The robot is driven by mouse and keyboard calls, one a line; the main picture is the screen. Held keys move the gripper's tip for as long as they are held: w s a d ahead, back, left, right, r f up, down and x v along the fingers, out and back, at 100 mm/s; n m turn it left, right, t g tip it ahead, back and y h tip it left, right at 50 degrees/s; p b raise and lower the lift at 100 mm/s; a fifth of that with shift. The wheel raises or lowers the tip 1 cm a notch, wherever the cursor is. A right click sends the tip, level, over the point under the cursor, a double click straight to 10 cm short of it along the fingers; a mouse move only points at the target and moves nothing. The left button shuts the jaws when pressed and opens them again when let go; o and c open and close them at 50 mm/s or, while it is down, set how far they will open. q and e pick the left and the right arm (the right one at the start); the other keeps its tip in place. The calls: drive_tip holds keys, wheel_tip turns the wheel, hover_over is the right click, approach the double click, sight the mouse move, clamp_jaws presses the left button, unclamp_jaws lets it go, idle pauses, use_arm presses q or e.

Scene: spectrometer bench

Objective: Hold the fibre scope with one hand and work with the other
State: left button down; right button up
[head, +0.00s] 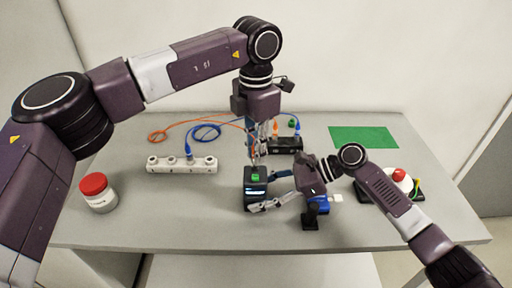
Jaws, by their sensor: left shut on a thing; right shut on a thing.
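The fibre scope, a dark box with a lit blue screen (256,191) and a green fitting on top, is near the middle of the bench. My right gripper (268,193) is shut on it from the right, its fingers against the scope's side. My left gripper (256,156) points down just above the green fitting and is shut. The orange fibre cable (163,137) runs towards its fingers, and it seems to hold that cable's end, which is too small to see clearly.
A white socket strip (181,165) with a blue plug lies left. A black box (287,145) with orange and blue plugs stands behind. A red-capped jar (98,194), green mat (363,137), black stand (312,213) and red button (399,174) are around. The front left bench is clear.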

use_arm(q)
drive_tip(key=shift+f, duration=0.65)
drive_tip(key=shift+f, duration=0.1)
drive_tip(key=c, duration=1.8)
unclamp_jaws()
wheel_tip(320, 180, up, 12)
drive_tip(key=shift+r, duration=0.1)
use_arm(e)
drive_tip(key=o, duration=0.9)
drive_tip(key=shift+o, duration=0.2)
